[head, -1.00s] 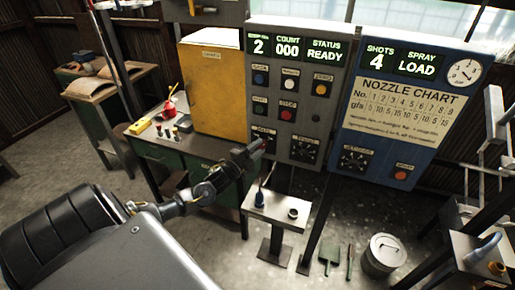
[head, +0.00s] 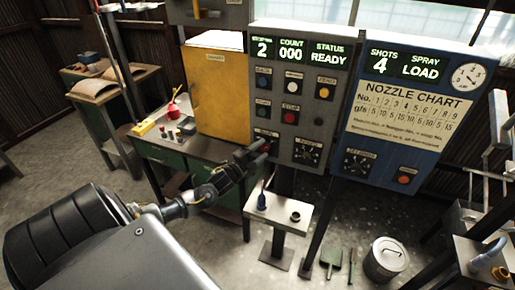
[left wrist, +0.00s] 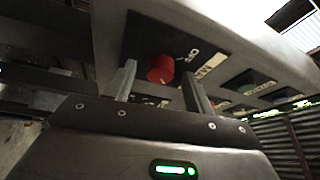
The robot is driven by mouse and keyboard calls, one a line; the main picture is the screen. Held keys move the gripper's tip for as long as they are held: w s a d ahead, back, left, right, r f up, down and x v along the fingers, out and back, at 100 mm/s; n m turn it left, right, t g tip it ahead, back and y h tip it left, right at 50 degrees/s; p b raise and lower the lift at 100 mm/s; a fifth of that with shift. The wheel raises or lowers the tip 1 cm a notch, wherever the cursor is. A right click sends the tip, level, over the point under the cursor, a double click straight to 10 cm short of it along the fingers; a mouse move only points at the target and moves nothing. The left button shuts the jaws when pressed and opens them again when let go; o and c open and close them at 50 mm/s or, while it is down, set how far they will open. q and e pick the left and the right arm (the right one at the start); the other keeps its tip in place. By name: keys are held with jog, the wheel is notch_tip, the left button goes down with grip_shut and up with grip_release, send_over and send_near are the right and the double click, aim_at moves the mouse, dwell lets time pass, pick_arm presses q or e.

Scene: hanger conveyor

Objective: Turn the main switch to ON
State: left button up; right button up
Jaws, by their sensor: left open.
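The main switch (left wrist: 160,68) is a red knob on a dark plate, seen in the left wrist view on the underside-looking face of a grey panel. Its plate carries white lettering that is only partly readable; which way the knob points is hard to tell. My left gripper (left wrist: 157,84) is open, with one finger to each side of the knob in that view; no contact can be made out. In the head view my left gripper (head: 262,147) is at the lower left of the grey control panel (head: 318,100) and partly covers the switch. My right gripper is not in view.
The grey panel has several buttons and a rotary dial (head: 307,153) right of my gripper. A blue panel (head: 420,95) stands to the right. A yellow cabinet (head: 218,95) is on the left. A small stand (head: 280,215) is below my gripper.

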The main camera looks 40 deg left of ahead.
pick_arm(q)
jog(key=s+f+b, duration=0.1)
jog(key=s+b, duration=0.2)
jog(key=s, duration=0.7)
jog(key=shift+s+a+f, duration=0.15)
jog(key=shift+s+a, duration=0.15)
